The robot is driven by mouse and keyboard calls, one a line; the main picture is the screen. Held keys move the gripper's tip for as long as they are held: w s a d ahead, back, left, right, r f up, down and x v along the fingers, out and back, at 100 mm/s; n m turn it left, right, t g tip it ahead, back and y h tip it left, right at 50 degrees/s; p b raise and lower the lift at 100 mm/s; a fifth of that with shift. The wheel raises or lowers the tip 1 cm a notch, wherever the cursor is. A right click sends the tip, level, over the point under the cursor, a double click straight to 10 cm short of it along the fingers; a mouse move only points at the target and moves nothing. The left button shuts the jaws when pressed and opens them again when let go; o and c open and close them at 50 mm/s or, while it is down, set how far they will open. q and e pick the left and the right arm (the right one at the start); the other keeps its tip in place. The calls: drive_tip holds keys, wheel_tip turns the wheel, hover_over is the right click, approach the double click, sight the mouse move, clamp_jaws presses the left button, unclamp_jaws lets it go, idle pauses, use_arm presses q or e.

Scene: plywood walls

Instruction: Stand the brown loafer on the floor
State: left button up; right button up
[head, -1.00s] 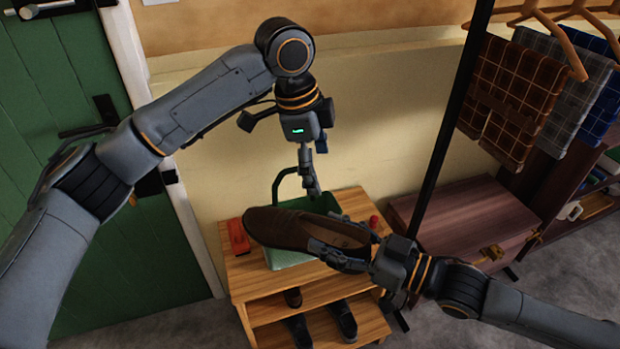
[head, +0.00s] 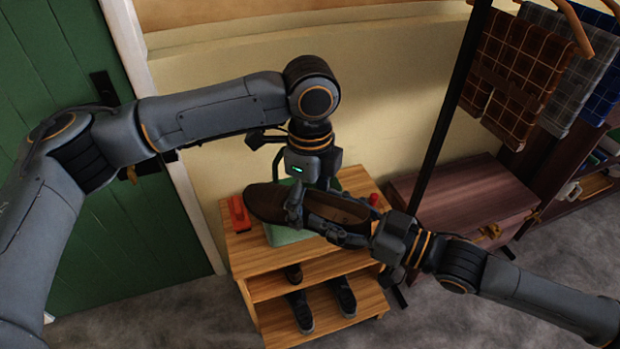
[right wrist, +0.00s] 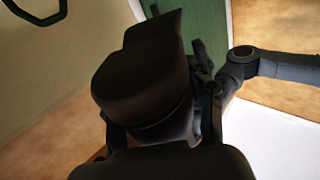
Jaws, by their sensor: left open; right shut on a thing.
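The brown loafer (head: 268,203) is held in the air above the wooden shoe rack, toe to the left in the head view. My right gripper (head: 340,228) is shut on its heel end at the right. The loafer also fills the middle of the right wrist view (right wrist: 145,85), dark and in shadow. My left gripper (head: 297,203) is open at the loafer's middle, with its fingers pointing down. Whether its fingers touch the shoe cannot be told. The floor (head: 150,325) is grey and shows in front of the rack.
The wooden rack (head: 255,290) holds dark shoes (head: 343,295) on its lower shelves. On its top are a red-orange object (head: 238,213) and a green basket (head: 284,235), partly hidden by the loafer. A reddish-brown cabinet (head: 465,205) and a black pole (head: 450,110) stand to the right.

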use_arm(q)
drive_tip(key=shift+f, duration=0.95)
drive_tip(key=c, duration=1.4)
drive_tip(key=shift+c, duration=0.3)
use_arm(e)
drive_tip(key=o, duration=1.4)
